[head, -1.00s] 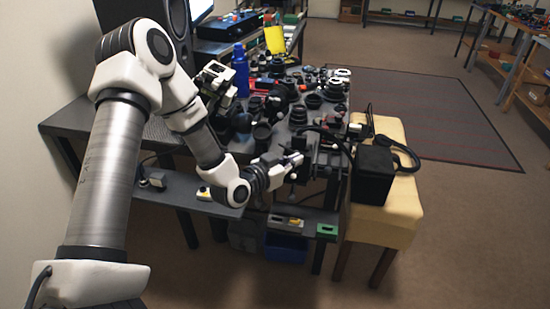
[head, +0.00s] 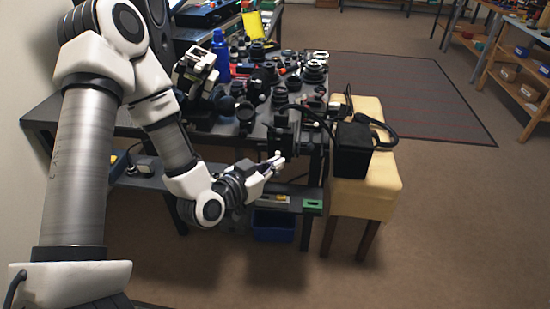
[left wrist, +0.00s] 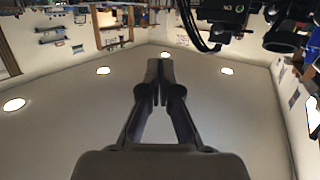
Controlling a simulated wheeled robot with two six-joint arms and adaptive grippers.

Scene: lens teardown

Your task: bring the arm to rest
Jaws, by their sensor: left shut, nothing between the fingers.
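My left arm comes in from the left in the head view. Its gripper (head: 276,161) is shut and empty, in front of the near edge of the cluttered workbench (head: 222,146). In the left wrist view the two dark fingers (left wrist: 160,88) meet at their tips, with nothing between them. That view looks toward the ceiling with its round lights and appears upside down, with dark lens parts at its top right.
Lens parts (head: 247,113) and a blue bottle (head: 220,55) crowd the bench. A black box (head: 352,150) with a cable sits on a yellow-topped stool (head: 366,197) to the right. A blue bin (head: 272,227) stands below the bench. Open floor lies at the right.

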